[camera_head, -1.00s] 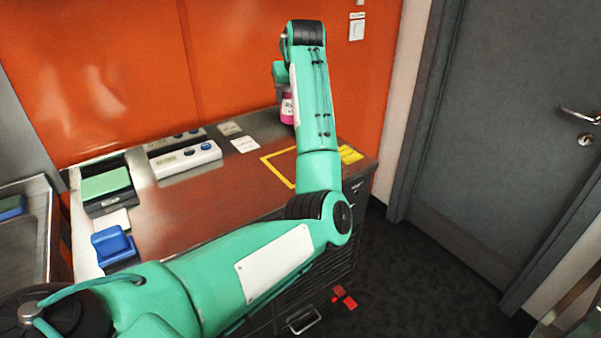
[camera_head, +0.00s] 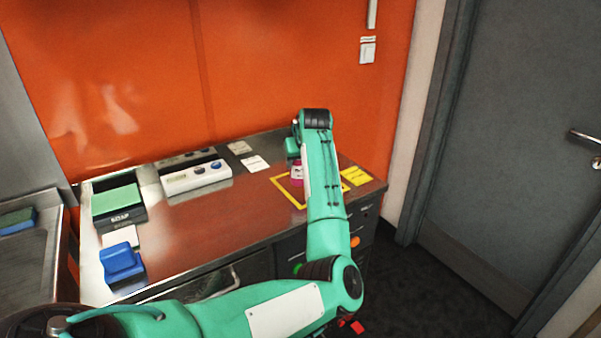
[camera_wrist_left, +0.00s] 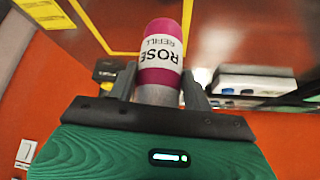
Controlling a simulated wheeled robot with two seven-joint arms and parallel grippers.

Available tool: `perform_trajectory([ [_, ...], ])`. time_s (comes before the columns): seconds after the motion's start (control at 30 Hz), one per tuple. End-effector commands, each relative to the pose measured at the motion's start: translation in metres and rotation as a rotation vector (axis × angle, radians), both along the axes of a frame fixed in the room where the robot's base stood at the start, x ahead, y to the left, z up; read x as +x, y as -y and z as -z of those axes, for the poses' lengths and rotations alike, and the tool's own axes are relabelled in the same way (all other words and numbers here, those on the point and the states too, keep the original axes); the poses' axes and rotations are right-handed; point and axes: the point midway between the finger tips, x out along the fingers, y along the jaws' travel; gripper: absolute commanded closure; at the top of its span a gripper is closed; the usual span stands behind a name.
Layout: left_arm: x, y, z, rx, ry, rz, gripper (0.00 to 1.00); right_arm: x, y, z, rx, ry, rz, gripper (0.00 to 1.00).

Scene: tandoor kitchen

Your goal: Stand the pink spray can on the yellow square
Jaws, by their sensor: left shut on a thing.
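The pink spray can (camera_head: 297,172) has a white label and shows beside my left forearm in the head view, over the back part of the yellow square outline (camera_head: 288,198). My left gripper (camera_wrist_left: 160,82) is shut on the can, with one finger on each side. The can's label reads ROSE REFILL, upside down in the wrist view. A corner of the yellow square also shows there (camera_wrist_left: 100,50). My forearm hides part of the square and the can's far side. I cannot tell whether the can touches the counter. My right gripper is out of view.
A white device (camera_head: 190,179), a green-topped soap box (camera_head: 117,203) and a blue object (camera_head: 121,262) stand on the left counter. A yellow label (camera_head: 356,176) lies right of the square. The orange wall (camera_head: 280,70) is close behind. The counter's middle is clear.

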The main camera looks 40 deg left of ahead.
Motion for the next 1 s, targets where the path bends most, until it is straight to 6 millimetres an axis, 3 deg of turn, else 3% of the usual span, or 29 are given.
perform_trajectory([
  [0.37, 0.000, 0.000, 0.042, 0.001, 0.000, 0.001, 0.79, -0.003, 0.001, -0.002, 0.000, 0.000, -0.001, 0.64],
  [0.73, 0.000, 0.000, 0.046, 0.001, 0.001, 0.000, 0.79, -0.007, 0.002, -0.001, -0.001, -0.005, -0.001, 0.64],
  [0.77, 0.000, 0.000, 0.047, -0.001, 0.001, 0.001, 0.46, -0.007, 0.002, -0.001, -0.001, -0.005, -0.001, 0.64],
  [0.8, 0.000, 0.000, 0.047, 0.000, 0.001, 0.001, 0.38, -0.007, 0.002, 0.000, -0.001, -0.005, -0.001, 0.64],
  [0.87, 0.000, 0.000, 0.047, 0.000, 0.001, 0.001, 0.28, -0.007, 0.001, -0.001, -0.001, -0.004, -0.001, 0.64],
  [1.0, 0.000, 0.000, 0.047, 0.001, 0.001, 0.000, 0.28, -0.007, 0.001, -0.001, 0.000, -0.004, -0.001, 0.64],
])
